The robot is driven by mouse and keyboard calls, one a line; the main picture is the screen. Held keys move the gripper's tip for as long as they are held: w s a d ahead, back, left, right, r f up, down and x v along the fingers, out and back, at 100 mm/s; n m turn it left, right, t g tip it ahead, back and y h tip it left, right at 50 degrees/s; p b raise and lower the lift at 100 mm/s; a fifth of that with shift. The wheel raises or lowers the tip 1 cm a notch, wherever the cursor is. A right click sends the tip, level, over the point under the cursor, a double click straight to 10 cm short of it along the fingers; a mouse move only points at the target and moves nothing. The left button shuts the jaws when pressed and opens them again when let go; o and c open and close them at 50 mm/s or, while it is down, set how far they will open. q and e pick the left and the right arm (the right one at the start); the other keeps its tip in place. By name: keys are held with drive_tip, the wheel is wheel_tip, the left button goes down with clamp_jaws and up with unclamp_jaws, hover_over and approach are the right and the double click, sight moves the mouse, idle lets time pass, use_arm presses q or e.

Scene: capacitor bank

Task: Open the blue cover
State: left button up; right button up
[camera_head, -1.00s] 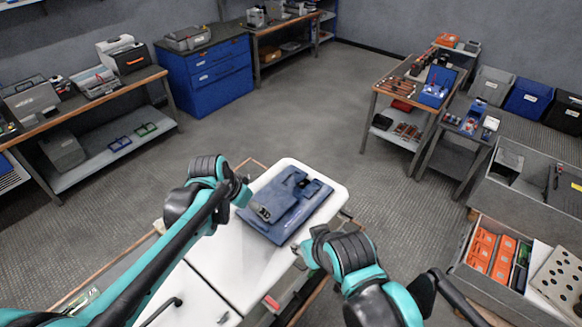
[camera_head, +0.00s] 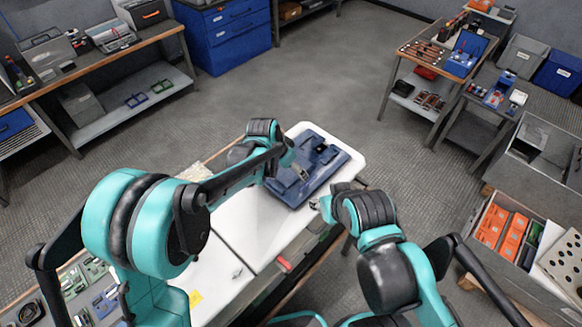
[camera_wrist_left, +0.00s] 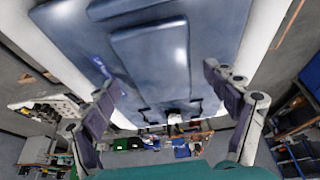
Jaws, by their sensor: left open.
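A dark blue unit (camera_head: 334,161) lies on the far end of the white table. In the left wrist view a raised blue cover (camera_wrist_left: 150,60) stands out on the unit's flat blue face, with smaller blue parts below it. My left gripper (camera_head: 299,172) is over the unit's left part, hiding some of it.
The white table (camera_head: 255,225) is mostly bare in front of the unit. A workbench (camera_head: 120,50) stands at the left and a blue drawer cabinet (camera_head: 228,40) behind. At the right are shelves and a grey crate (camera_head: 490,265) with orange boxes.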

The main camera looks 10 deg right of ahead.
use_arm(q)
drive_tip(key=c, duration=1.7)
drive_tip(key=s+a, duration=0.4)
drive_tip(key=a, duration=0.2)
drive_tip(key=s+a, duration=0.4)
drive_tip(key=a, duration=0.3)
drive_tip(key=s+a+b, duration=0.1)
drive_tip(key=s+a, duration=0.4)
drive_tip(key=a, duration=0.2)
drive_tip(key=shift+s, duration=0.1)
drive_tip(key=o, duration=1.7)
drive_tip(key=v, duration=1.2)
